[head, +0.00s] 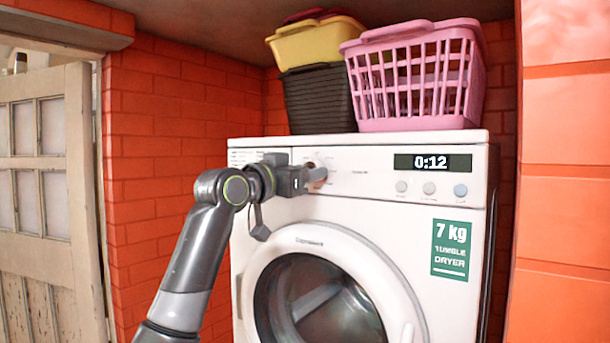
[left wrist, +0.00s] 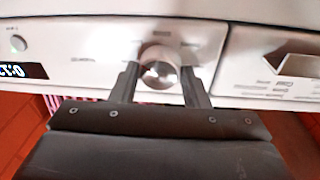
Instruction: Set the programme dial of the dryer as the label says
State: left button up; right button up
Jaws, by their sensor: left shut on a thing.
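The white dryer (head: 345,215) stands against the brick wall, with its control panel along the top front. The programme dial (left wrist: 160,68) is a round silvery knob, seen between my fingers in the left wrist view. My left gripper (head: 318,178) is shut on the dial, one finger on each side of it; in the head view it hides most of the dial. Faint markings surround the dial but are too blurred to read. The dryer display (head: 432,162) reads 0:12. A green label (head: 452,250) on the front says "7 kg tumble dryer". My right gripper is not in view.
Several round buttons (head: 429,188) lie under the display. A panelled door (head: 45,190) is at the left. The round dryer door (head: 402,290) is closed below the panel.

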pick_arm(q)
jog(key=shift+f+m+g, duration=0.2)
jog(key=shift+m+g, duration=0.1)
jog(key=shift+m, duration=0.3)
jog(key=o, duration=0.7)
jog(key=shift+o, duration=1.4)
jog(key=shift+r, duration=0.1)
jog(key=shift+s, duration=0.1)
